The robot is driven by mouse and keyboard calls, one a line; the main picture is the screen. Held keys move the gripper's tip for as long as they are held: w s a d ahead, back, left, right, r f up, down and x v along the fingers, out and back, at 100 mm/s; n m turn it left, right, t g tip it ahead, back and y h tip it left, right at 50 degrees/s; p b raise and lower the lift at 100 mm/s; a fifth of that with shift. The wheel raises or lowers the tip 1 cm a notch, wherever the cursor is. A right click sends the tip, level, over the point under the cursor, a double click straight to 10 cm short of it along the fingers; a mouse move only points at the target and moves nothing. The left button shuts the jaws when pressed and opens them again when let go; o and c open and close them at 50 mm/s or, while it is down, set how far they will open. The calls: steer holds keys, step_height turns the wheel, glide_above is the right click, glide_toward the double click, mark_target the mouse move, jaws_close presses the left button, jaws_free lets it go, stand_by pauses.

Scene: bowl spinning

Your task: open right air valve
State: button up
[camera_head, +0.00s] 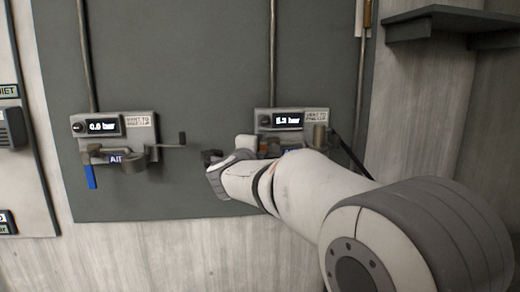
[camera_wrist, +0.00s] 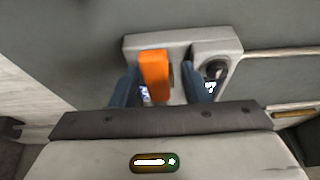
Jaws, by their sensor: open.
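The right air valve unit (camera_head: 293,121) is a grey panel with a lit display, on the dark wall board behind my arm. Its display seems to read a few tenths of a bar or more; the first digit is unclear. In the wrist view, an orange piece (camera_wrist: 154,76), seemingly the valve handle, stands in front of the grey unit (camera_wrist: 132,43). My gripper (camera_wrist: 161,72) is open, with one dark finger on each side of the orange piece. I cannot tell whether either finger touches it.
Pipes run up from both units. A dark shelf (camera_head: 450,22) juts out at the upper right. The board below the left unit is clear.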

steer(key=v, duration=0.8)
steer(key=shift+p, duration=0.45)
